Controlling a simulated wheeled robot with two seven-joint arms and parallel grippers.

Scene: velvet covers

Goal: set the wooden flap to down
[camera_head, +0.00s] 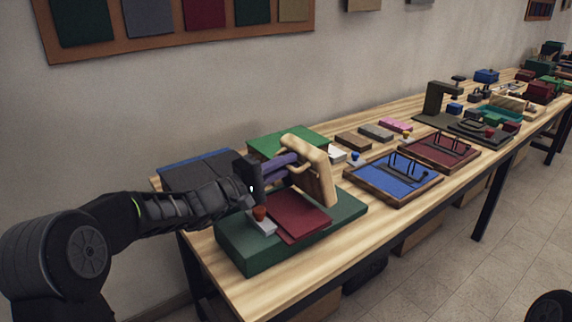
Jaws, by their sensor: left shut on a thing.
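The wooden flap (318,172) is a light wood panel. It stands raised, near upright and slightly tilted, at the back right of a dark green base (256,256) on the table. A pale wooden handle-like part shows on its left side. My left gripper (293,167) reaches in from the left with its purplish fingers at this side of the flap, shut on it. The exact contact is partly hidden by the fingers. My right gripper is not in view.
On the green base lie a dark red panel (299,217) and a light block with a red knob (260,213). A green board (290,141) and a dark grey board (195,173) lie behind. Blue (390,181) and red (438,151) trays stand to the right.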

